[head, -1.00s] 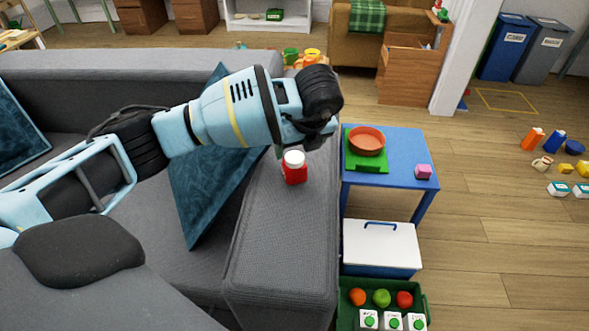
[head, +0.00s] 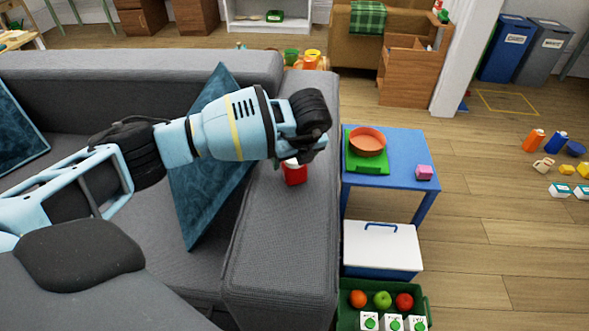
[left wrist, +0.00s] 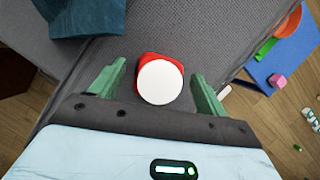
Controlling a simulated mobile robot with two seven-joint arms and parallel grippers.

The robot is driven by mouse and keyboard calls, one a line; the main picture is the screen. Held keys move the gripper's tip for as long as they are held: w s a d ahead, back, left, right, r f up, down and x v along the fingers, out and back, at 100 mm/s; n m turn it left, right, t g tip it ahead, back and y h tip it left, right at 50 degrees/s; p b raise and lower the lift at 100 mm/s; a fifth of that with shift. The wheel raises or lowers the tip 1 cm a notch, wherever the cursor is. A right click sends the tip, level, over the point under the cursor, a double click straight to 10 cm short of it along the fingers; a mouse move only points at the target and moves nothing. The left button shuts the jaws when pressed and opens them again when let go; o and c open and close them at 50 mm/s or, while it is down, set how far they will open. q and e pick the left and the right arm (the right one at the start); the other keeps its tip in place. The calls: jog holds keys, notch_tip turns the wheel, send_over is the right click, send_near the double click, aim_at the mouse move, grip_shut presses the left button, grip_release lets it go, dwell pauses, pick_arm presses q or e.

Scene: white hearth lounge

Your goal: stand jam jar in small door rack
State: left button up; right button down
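The jam jar (head: 294,174) is red with a white lid and stands upright on the grey sofa armrest. In the left wrist view, its round white lid (left wrist: 160,82) lies between my two green fingers, with a gap on both sides. My left gripper (head: 297,157) is open over the jar and partly covers its top in the head view. My right gripper is not in view. I see no small door rack in these frames.
A teal cushion (head: 213,160) leans on the sofa left of the armrest (head: 285,240). Right of it stand a blue table (head: 405,146) with an orange bowl (head: 367,141), a white-lidded cooler (head: 380,245) and a green crate (head: 350,312).

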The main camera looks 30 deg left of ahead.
pick_arm(q)
jog(key=c, duration=1.2)
jog(key=shift+o, duration=0.2)
jog(key=shift+r, duration=0.1)
jog(key=shift+r, duration=0.5)
notch_tip(320, 180, up, 2)
jog(key=shift+r, duration=0.2)
jog(key=s+r+p, duration=0.1)
jog(key=s, duration=1.5)
jog(key=shift+d+r+p, duration=0.2)
jog(key=shift+r+p, duration=0.05)
jog(key=shift+p, duration=0.05)
